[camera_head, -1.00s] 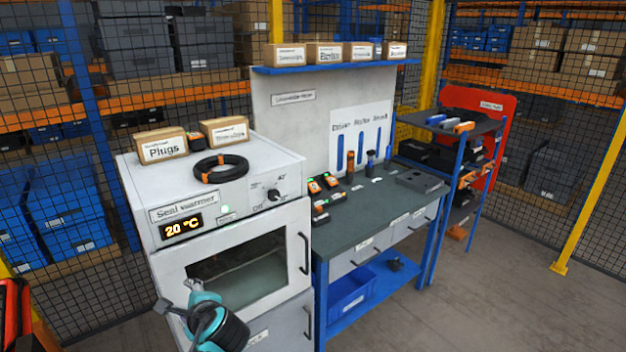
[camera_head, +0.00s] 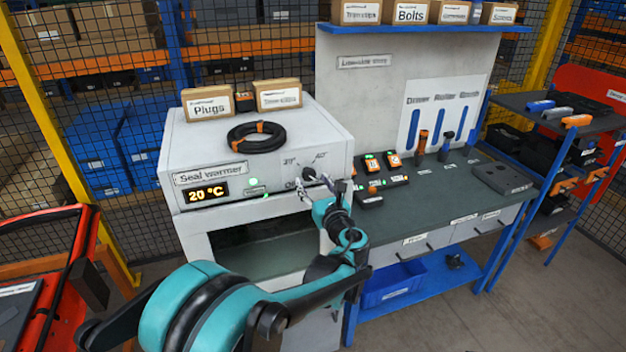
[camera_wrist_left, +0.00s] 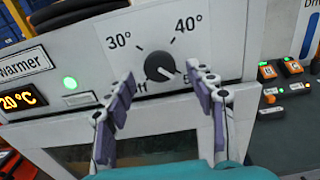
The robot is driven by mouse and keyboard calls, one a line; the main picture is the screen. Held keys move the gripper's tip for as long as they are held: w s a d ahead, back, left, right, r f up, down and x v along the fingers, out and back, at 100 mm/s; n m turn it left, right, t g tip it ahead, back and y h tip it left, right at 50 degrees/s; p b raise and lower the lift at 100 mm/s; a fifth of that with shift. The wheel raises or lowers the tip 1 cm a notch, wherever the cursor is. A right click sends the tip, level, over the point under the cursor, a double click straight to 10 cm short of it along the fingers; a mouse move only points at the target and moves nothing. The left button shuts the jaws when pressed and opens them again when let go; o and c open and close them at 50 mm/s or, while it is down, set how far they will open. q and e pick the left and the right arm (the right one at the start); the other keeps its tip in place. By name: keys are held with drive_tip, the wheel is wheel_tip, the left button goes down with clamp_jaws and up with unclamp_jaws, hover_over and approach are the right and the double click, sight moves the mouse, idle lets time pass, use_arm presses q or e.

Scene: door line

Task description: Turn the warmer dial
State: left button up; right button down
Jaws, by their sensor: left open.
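The seal warmer (camera_head: 275,145) is a white box unit with a lit display (camera_head: 207,191) reading 20 °C. Its black dial (camera_head: 309,174) is partly hidden by my left gripper (camera_head: 325,190) in the head view. In the left wrist view the round black dial (camera_wrist_left: 159,66) shows clearly, with marks for off, 30° and 40°. A light pointer line on it points to the lower right. My left gripper (camera_wrist_left: 160,85) is open, its two purple-padded fingers on either side and below the dial. I cannot tell whether they touch it. My right gripper is not in view.
Boxes (camera_head: 208,103) and a black coil (camera_head: 256,136) lie on top of the warmer. A workbench (camera_head: 440,212) with small orange and black devices (camera_head: 374,168) stands right beside it. A red cart (camera_head: 50,270) is at the left.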

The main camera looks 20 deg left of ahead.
sight(308, 173)
use_arm(q)
drive_tip(key=shift+w+a, duration=0.35)
drive_tip(key=shift+w, duration=0.3)
drive_tip(key=shift+w+a, duration=0.4)
drive_tip(key=c, duration=1.2)
drive_tip(key=shift+o, duration=0.2)
